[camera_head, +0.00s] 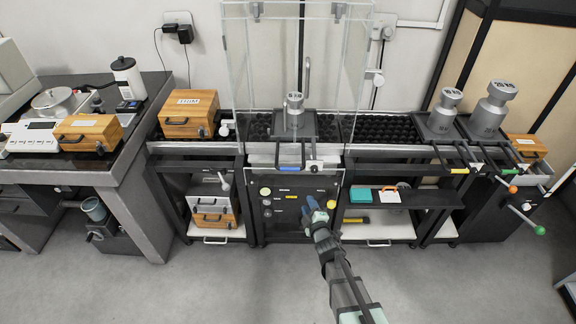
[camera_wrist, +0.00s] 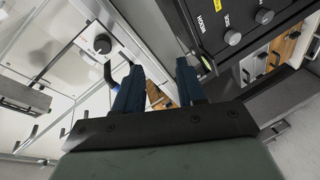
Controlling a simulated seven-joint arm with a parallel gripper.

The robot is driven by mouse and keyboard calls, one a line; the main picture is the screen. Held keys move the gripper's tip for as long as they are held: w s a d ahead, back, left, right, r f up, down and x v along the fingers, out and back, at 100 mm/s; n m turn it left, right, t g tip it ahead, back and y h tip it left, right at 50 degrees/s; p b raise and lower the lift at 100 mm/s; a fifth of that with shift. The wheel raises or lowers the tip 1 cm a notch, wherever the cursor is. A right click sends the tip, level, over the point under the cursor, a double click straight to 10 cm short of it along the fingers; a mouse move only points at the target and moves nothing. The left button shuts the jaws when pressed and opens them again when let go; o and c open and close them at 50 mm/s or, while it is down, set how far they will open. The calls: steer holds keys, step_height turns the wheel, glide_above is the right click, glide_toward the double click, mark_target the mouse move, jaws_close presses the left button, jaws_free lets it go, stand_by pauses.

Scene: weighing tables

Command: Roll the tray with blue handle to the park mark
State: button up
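The tray with the blue handle (camera_head: 289,169) sits in the middle of the roller line, inside the clear glass enclosure, with a grey metal weight (camera_head: 294,118) on it. The handle sticks out at the front, over the black control panel. My gripper (camera_head: 311,204) is in front of that panel, below and slightly right of the handle, and apart from it. In the wrist view my gripper's (camera_wrist: 159,76) two blue fingers stand apart with nothing held between them. A dark blue bent part (camera_wrist: 109,73) shows beside the left finger; I cannot tell what it is. I cannot make out a park mark.
Black rollers (camera_head: 384,130) run on both sides of the enclosure. At right, two more weights (camera_head: 442,112) (camera_head: 490,110) stand on trays with yellow (camera_head: 459,171) and orange handles. The floor in front is clear.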

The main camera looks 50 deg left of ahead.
step_height(320, 180, up, 7)
steer(key=s+a+n+y, duration=0.1)
steer(key=s+n+y, duration=0.1)
steer(key=n+y, duration=0.4)
steer(key=w+a+r, duration=0.1)
steer(key=w+a, duration=0.1)
steer(key=a, duration=0.4)
steer(key=w+a+r+n+h, duration=0.1)
steer(key=w+a, duration=0.1)
steer(key=a, duration=0.5)
steer(key=shift+w+r+g, duration=0.3)
steer(key=shift+w, duration=0.05)
steer(key=shift+d, duration=0.1)
steer(key=shift+c, duration=0.5)
jaws_close()
